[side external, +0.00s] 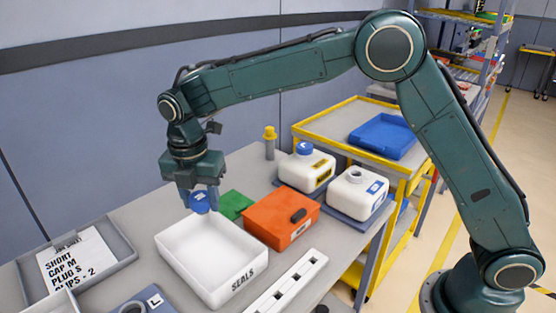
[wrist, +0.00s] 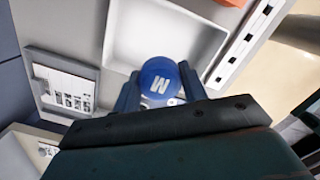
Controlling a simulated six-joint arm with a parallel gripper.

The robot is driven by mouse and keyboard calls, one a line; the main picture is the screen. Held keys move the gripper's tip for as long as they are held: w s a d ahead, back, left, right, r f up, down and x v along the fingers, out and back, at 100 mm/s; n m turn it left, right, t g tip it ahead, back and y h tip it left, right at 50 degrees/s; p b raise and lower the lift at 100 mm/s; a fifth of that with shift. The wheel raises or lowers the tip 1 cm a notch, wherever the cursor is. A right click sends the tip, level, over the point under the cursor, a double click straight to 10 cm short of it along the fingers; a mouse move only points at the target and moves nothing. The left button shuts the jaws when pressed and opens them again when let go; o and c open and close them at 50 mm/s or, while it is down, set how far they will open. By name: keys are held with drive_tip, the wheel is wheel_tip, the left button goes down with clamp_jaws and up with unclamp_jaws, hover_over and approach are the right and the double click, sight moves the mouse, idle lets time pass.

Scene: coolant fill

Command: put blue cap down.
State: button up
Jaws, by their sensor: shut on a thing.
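The blue cap (side external: 200,202) is held between the fingers of my gripper (side external: 199,197), above the far left part of the white SEALS tray (side external: 172,262). In the wrist view the cap (wrist: 160,83) shows a white letter, M or W, and sits between both fingertips (wrist: 158,90). My gripper is shut on it. The white tray (wrist: 196,14) lies beyond the cap in that view and looks empty. The cap appears apart from the tray, but its exact height is hard to tell.
An orange box (side external: 272,232) and a green piece (side external: 235,205) stand beside the tray. Two white jugs, one blue-capped (side external: 304,168) and one with an open neck (side external: 357,190), stand behind. A grey tray with a list (side external: 75,265) lies left. A slotted white strip (side external: 287,282) lies in front.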

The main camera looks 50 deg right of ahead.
sight(212, 258)
wheel_tip(212, 258, down, 14)
drive_tip(key=shift+f, duration=0.25)
idle(0.6)
drive_tip(key=shift+f, duration=0.15)
drive_tip(key=o, duration=0.8)
drive_tip(key=r, duration=1.2)
drive_tip(key=shift+s+a+r, duration=0.15)
drive_tip(key=shift+s+a, duration=0.1)
drive_tip(key=shift+a, duration=0.15)
drive_tip(key=shift+d, duration=0.1)
